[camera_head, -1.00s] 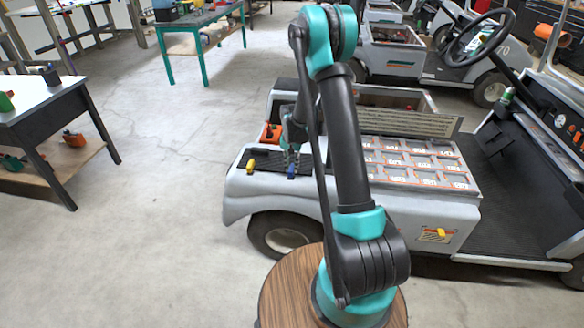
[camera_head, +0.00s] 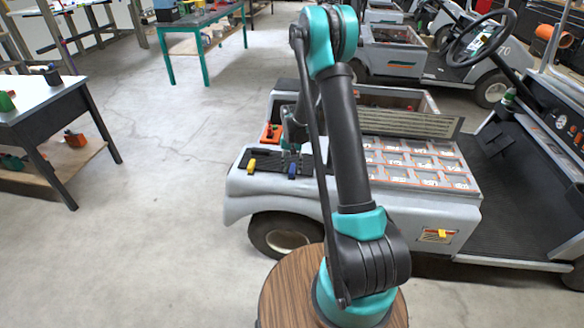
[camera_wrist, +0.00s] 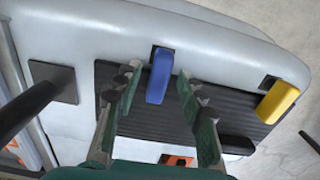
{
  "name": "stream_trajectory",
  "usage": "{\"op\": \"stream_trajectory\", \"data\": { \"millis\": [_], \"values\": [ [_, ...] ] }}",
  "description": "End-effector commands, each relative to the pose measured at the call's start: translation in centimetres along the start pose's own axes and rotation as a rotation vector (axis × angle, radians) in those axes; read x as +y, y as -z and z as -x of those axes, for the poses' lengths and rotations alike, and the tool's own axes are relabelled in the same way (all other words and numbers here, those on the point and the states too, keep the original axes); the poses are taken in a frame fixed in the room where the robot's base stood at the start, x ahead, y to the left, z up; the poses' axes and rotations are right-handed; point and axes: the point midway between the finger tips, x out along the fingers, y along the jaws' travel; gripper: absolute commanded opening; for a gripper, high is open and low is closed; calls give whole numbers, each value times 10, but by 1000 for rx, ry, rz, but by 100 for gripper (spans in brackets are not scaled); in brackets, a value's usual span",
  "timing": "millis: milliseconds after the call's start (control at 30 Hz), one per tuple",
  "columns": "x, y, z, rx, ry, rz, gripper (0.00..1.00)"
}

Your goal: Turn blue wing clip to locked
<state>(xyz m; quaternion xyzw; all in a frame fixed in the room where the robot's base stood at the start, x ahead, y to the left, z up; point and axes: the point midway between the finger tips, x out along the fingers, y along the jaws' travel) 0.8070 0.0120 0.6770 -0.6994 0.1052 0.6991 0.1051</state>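The blue wing clip (camera_wrist: 160,76) stands on a small dark base at the edge of the cart's black ribbed mat. In the head view the blue clip (camera_head: 292,170) shows at the front edge of the cart. My gripper (camera_wrist: 154,88) is open in the wrist view, with one finger on each side of the blue clip and a visible gap to each. Nothing is between its pads except the clip. In the head view my gripper (camera_head: 289,148) is small and partly hidden by my arm.
A yellow clip (camera_wrist: 278,102) sits to the right of the blue one. The black ribbed mat (camera_wrist: 150,122) lies below. A black square plate (camera_wrist: 56,82) is at left. The cart's grey body (camera_head: 250,208) curves around; open floor lies left.

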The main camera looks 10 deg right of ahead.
Motion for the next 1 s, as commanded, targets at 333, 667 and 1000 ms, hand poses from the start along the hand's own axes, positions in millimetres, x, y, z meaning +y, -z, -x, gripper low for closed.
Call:
{"op": "stream_trajectory", "data": {
  "millis": [333,667,1000],
  "values": [
    [0,0,9,0,0,-1,40],
    [0,0,69,0,0,0,40],
    [0,0,115,0,0,0,40]
  ]
}}
